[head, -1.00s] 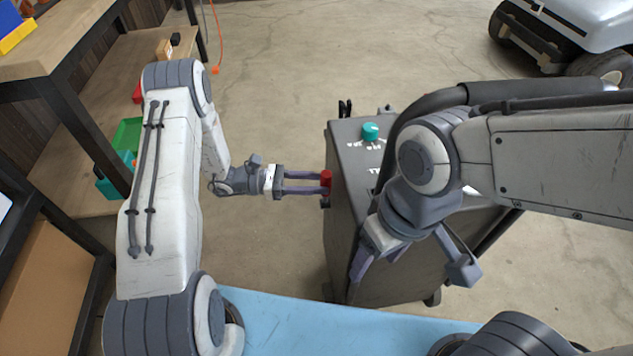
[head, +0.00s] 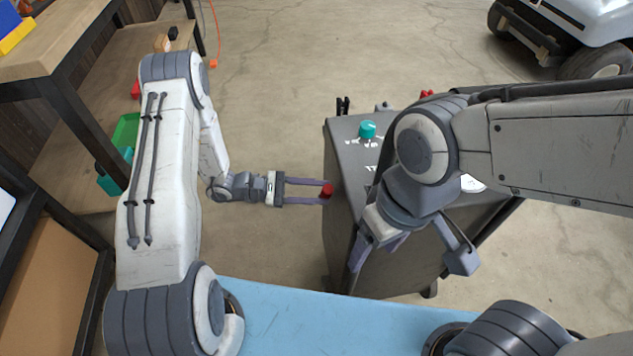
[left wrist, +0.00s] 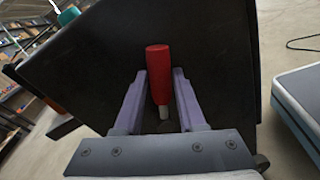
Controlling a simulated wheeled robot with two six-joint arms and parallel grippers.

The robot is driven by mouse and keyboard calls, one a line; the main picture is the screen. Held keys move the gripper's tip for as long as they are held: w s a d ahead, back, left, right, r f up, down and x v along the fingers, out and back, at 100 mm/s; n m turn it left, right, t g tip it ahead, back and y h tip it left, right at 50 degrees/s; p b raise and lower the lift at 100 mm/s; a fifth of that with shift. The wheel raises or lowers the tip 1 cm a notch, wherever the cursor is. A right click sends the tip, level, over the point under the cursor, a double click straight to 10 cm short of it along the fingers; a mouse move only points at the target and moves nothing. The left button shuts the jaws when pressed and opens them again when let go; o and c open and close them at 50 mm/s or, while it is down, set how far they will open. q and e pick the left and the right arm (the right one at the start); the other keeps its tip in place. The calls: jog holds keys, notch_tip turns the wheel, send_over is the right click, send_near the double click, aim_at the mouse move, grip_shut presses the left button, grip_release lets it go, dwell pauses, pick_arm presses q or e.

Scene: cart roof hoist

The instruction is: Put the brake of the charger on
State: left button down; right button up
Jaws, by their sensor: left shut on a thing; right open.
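The charger (head: 347,215) is a dark grey box with a teal knob (head: 367,130) on top; its dark side fills the left wrist view (left wrist: 215,55). A red brake handle (head: 327,190) sticks out at its left side; in the left wrist view the handle (left wrist: 158,70) has a pale rod at its lower end. My left gripper (head: 322,191) is shut on the red handle, one finger on each side. My right gripper (head: 374,252) is open, at the charger's near edge. My right arm hides part of the charger's top.
A blue surface (head: 330,320) lies in front. A wooden shelf bench (head: 75,110) with a green bin (head: 125,132) stands at the left. A white vehicle (head: 585,22) stands at the back right. The floor between bench and charger is clear.

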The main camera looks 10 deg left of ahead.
pick_arm(q)
jog(key=shift+s+d+f+m, duration=0.1)
jog(key=shift+s+f+m, duration=0.1)
jog(key=shift+s+m, duration=0.3)
jog(key=shift+s+d+f+m, duration=0.1)
jog(key=shift+s+f+m, duration=0.15)
jog(key=shift+m, duration=0.35)
jog(key=c, duration=0.5)
grip_release()
jog(key=s+a+r+p, duration=0.1)
jog(key=a, duration=0.9)
jog(key=shift+s, duration=0.35)
jog(key=shift+a+r, duration=0.1)
